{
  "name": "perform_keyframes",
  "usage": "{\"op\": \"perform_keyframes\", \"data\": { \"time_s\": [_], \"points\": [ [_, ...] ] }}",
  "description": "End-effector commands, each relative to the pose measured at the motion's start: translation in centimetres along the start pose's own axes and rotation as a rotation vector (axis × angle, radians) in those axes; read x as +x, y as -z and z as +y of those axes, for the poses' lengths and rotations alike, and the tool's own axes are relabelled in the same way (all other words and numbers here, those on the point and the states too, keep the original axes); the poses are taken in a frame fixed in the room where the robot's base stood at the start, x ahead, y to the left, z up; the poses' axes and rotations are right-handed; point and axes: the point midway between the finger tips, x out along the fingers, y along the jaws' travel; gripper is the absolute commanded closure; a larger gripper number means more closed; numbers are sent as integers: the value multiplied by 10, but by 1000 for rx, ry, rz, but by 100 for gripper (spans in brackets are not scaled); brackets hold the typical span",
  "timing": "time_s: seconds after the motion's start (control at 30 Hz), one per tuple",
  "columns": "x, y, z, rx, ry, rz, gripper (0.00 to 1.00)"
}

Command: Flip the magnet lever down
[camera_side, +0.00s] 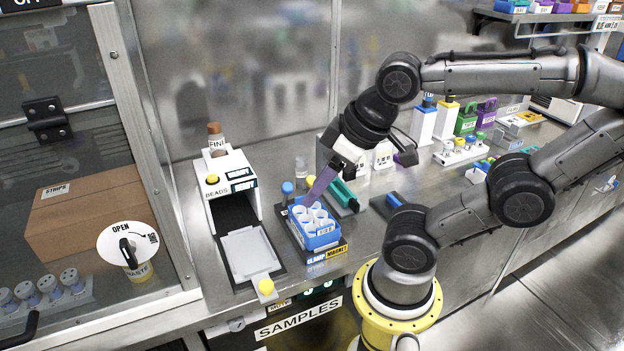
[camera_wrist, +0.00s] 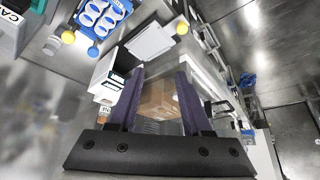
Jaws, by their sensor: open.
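The blue rack of white tubes (camera_side: 297,212) sits on a station whose front label reads CLAMP in blue and MAGNET in yellow (camera_side: 338,250). A blue-knobbed lever (camera_side: 287,188) stands up behind the rack's left side. In the wrist view, a yellow knob (camera_wrist: 67,38) and the blue knob (camera_wrist: 93,51) lie beside the rack (camera_wrist: 78,20), at upper left. My gripper (camera_side: 358,178) is open and empty, above and behind the rack's right side. Both fingers show in the wrist view (camera_wrist: 160,75).
The white BEADS machine (camera_side: 230,165), with a yellow knob and a tray (camera_side: 248,255), stands left of the rack. A green-and-black piece (camera_side: 345,195) lies close on the right. Further left is a glass-fronted enclosure with a cardboard box (camera_side: 85,225).

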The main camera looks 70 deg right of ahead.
Motion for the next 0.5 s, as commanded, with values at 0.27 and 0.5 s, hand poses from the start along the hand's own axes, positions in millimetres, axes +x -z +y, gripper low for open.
{"op": "perform_keyframes", "data": {
  "time_s": [0.27,0.5],
  "points": [
    [0,-1,0,145,-1,-4,100],
    [-6,6,2,538,-12,-2,100]
  ]
}}
